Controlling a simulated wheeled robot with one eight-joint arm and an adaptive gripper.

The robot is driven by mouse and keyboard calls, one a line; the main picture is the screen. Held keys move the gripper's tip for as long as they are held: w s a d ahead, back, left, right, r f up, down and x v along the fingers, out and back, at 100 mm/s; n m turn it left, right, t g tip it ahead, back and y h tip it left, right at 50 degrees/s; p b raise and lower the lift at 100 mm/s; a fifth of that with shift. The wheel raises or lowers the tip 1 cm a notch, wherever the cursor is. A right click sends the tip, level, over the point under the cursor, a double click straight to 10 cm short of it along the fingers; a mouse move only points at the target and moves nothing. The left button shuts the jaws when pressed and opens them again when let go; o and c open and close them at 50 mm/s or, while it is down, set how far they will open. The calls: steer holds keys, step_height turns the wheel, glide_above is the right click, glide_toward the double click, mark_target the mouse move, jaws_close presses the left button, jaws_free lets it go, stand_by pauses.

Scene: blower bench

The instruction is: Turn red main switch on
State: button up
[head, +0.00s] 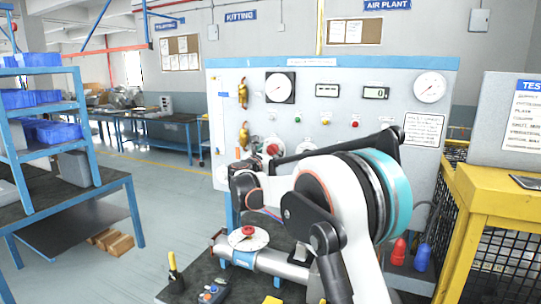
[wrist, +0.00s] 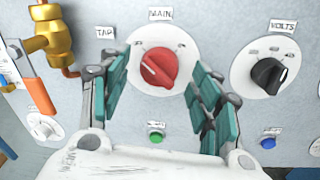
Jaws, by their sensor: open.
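The red main switch (wrist: 158,68) is a round red knob on a white dial plate, under a label reading MAIN (wrist: 160,14) in the wrist view. A white mark on it points to the upper left. In the head view the red knob (head: 272,149) shows on the panel just past my gripper. My gripper (wrist: 160,88) is open, with one teal-padded finger on each side of the knob. My gripper (head: 243,172) is partly hidden behind my arm in the head view.
A black VOLTS knob (wrist: 268,74) is right of the switch. A brass valve with an orange handle (wrist: 40,94) is at left. Green (wrist: 156,138) and blue (wrist: 268,142) buttons sit below. A yellow cage (head: 490,205) stands at right; a blue shelf (head: 40,130) stands at left.

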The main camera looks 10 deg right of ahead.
steer(key=shift+x, duration=0.85)
steer(key=shift+s, duration=0.1)
steer(key=shift+c, duration=0.3)
steer(key=c, duration=1)
